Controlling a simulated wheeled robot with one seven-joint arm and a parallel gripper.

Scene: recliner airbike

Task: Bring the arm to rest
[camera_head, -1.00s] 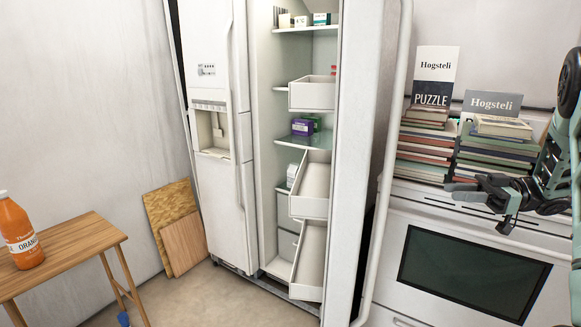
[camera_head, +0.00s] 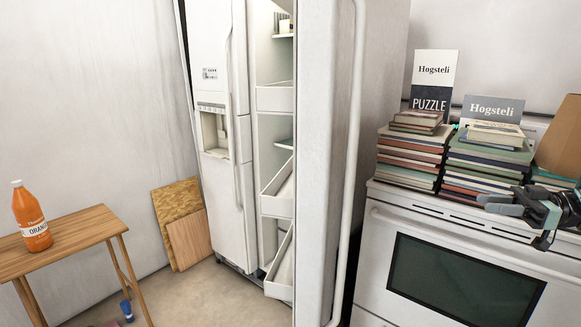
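My gripper (camera_head: 514,202) is at the right edge of the picture, in front of the book stacks and above the stove's front. Most of my arm is out of the picture on the right. The fridge (camera_head: 222,150) stands in the middle, with its right door (camera_head: 315,160) standing open and hiding part of the shelves inside.
A white stove (camera_head: 465,270) bears stacks of books (camera_head: 412,155) and a cardboard box (camera_head: 560,140). A wooden table (camera_head: 75,235) with an orange bottle (camera_head: 32,218) stands at left. Boards (camera_head: 188,240) lean on the wall. Small things lie on the floor near the table.

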